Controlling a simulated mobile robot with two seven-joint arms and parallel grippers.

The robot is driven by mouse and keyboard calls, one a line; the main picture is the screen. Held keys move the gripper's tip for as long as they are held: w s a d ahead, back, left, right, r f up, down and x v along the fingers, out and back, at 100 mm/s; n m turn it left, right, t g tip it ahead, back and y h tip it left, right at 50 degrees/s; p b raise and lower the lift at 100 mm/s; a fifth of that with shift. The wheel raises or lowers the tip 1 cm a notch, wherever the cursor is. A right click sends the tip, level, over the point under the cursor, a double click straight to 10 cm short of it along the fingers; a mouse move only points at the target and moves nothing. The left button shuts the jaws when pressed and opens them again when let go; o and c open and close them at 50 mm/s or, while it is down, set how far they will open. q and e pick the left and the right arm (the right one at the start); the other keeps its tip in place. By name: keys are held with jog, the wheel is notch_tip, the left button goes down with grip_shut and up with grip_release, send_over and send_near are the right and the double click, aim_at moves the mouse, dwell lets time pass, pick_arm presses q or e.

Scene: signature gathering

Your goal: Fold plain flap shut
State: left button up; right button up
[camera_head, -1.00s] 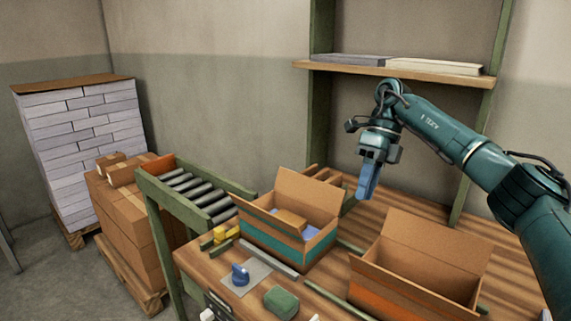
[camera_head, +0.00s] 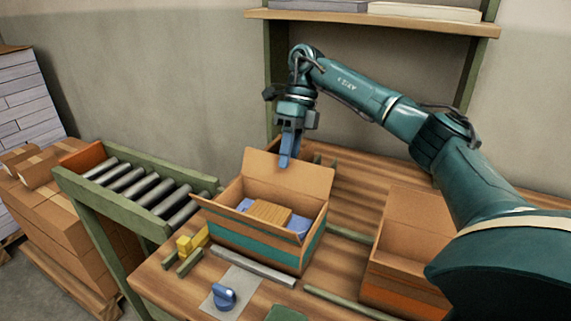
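An open cardboard box with a teal stripe (camera_head: 255,243) stands on the wooden bench. Its plain back flap (camera_head: 300,178) stands up, leaning back. Inside lie a tan block (camera_head: 270,213) and blue-violet contents (camera_head: 297,225). My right gripper (camera_head: 286,160) points down at the top edge of the back flap, above and behind the box. Its blue fingers look close together with nothing between them. I cannot tell whether the tips touch the flap. My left gripper is not in view.
A second open box with an orange stripe (camera_head: 395,288) stands at the right, partly behind my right arm. A roller conveyor (camera_head: 150,190) is at the left. A shelf (camera_head: 380,22) hangs above.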

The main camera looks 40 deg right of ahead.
aim_at(285, 172)
jog(key=shift+x, duration=1.1)
grip_shut()
